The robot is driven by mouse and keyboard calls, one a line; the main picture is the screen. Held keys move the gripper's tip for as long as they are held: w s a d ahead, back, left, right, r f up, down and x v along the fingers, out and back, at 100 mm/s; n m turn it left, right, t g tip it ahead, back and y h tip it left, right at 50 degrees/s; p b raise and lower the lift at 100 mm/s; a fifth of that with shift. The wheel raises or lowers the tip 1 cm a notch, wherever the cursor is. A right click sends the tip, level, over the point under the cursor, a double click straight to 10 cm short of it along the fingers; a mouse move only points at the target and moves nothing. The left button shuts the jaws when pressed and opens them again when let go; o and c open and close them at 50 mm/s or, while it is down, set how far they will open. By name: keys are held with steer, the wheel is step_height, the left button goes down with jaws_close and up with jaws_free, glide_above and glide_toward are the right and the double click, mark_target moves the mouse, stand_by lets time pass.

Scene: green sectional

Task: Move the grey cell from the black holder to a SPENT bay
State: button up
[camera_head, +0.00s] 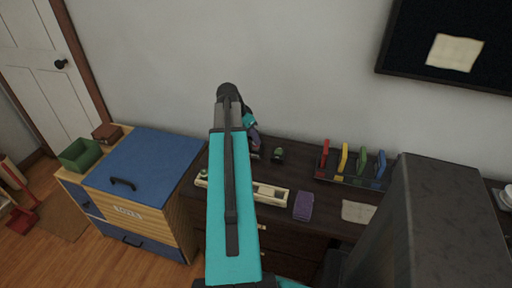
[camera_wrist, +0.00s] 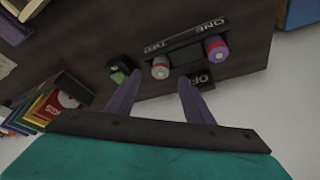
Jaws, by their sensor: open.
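In the wrist view, a dark holder (camera_wrist: 185,40) with white lettering carries two cells with their round ends towards the camera. In the head view my gripper (camera_head: 255,140) is over the dark cabinet top, partly hidden by my arm; the grey cell cannot be made out there. I cannot read any SPENT label.
A cream tray (camera_head: 271,194) lies at the cabinet's front, partly behind my arm. A purple box (camera_head: 303,206), a small green-topped item (camera_head: 278,154) and a rack of coloured pieces (camera_head: 348,180) stand to the right. A blue-lidded chest (camera_head: 145,170) is left.

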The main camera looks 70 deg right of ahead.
mark_target(256, 147)
steer(key=shift+f, duration=0.15)
steer(key=shift+p+x, duration=0.85)
steer(key=shift+x, duration=1.65)
steer(key=shift+c, duration=0.4)
jaws_close()
